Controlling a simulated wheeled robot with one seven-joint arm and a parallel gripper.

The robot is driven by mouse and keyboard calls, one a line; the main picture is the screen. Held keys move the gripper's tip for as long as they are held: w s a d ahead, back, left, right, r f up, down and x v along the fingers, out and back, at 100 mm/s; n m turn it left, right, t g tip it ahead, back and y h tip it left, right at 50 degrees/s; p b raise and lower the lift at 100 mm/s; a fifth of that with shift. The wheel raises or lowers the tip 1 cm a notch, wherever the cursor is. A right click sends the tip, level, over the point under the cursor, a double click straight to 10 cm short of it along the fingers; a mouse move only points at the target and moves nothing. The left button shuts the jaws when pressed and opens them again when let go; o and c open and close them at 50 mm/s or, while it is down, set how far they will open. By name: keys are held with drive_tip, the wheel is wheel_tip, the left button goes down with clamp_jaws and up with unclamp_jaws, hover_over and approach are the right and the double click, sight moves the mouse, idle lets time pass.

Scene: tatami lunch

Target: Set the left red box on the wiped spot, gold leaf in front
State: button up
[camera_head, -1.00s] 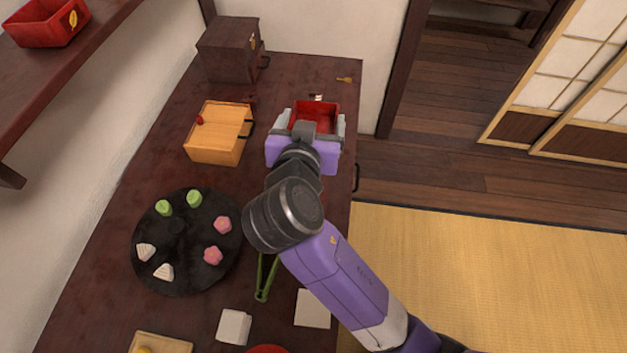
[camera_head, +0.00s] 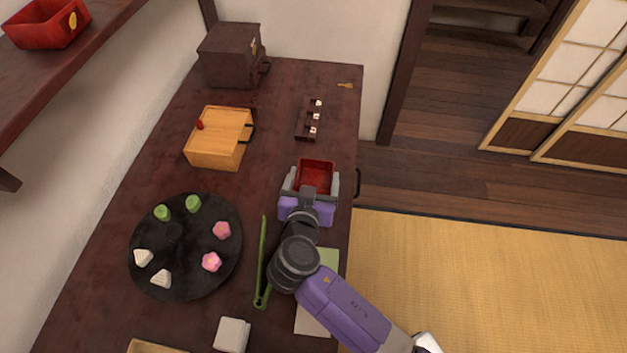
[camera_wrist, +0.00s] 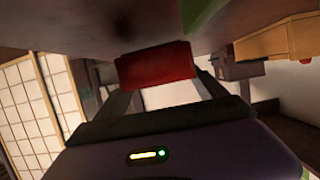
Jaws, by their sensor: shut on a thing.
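My gripper (camera_head: 311,186) is shut on an open-topped red box (camera_head: 318,172) over the right side of the dark table. In the wrist view the red box (camera_wrist: 155,66) sits between the two fingers. No gold leaf shows on the faces of it that I can see. A second red box (camera_head: 40,33), with a gold leaf on its side, stands on the shelf at the upper left. I cannot make out the wiped spot on the table (camera_head: 270,85). Whether the held box touches the table is hard to tell.
A dark rack with small white pieces (camera_head: 309,119) lies behind my gripper. A wooden box (camera_head: 220,138), a dark chest (camera_head: 229,58) and a round black tray of sweets (camera_head: 185,280) stand left. Green tongs (camera_head: 262,262) and a green sheet (camera_head: 329,258) lie near my arm.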

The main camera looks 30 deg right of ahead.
drive_tip(key=shift+f, duration=0.55)
drive_tip(key=shift+f, duration=0.2)
drive_tip(key=o, duration=1.3)
drive_tip(key=shift+r, duration=0.1)
drive_tip(key=shift+o, duration=0.2)
drive_tip(key=shift+r, duration=0.15)
drive_tip(key=b+v, duration=0.1)
drive_tip(key=v, duration=1.1)
